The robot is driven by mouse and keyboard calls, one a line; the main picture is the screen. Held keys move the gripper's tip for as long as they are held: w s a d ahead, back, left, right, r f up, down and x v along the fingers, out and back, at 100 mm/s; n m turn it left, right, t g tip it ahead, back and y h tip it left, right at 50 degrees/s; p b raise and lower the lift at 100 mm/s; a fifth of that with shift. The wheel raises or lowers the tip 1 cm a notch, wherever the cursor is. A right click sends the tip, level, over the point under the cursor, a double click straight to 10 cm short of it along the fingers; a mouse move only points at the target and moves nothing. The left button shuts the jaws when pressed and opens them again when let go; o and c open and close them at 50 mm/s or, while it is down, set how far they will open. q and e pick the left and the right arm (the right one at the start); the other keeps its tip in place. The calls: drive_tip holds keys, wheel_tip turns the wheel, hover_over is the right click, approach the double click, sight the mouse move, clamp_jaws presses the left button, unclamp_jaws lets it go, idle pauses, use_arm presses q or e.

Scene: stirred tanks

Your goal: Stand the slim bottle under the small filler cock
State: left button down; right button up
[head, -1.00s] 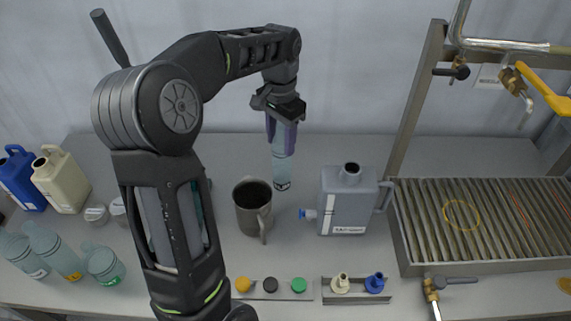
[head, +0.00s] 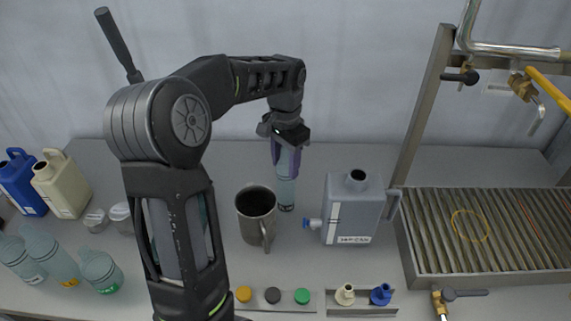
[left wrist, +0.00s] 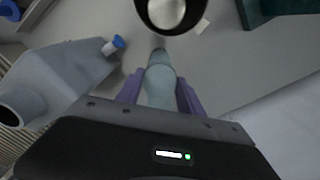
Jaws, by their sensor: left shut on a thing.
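My left gripper (head: 286,150) points down over the middle of the bench, its purple fingers shut on the slim pale blue-green bottle (head: 286,192). The bottle is upright behind the steel mug, its lower end near the bench top; I cannot tell whether it touches. The left wrist view shows the bottle (left wrist: 159,82) between the fingers. At the upper right, a cock with a black handle (head: 460,77) and one with a yellow lever (head: 522,86) hang from pipes. Another brass cock (head: 440,300) is at the front right. I cannot tell which is the small filler cock. My right gripper is out of view.
The steel mug (head: 257,213) and grey jug (head: 353,210) stand close to the held bottle. A slatted drain tray (head: 412,258) lies to the right beside a metal post (head: 421,105). Several bottles and blue and cream jugs (head: 62,188) stand left. Caps line the front.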

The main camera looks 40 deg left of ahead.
use_arm(q)
drive_tip(key=shift+f, duration=0.1)
drive_tip(key=c, duration=0.7)
unclamp_jaws()
drive_tip(key=shift+c, duration=0.2)
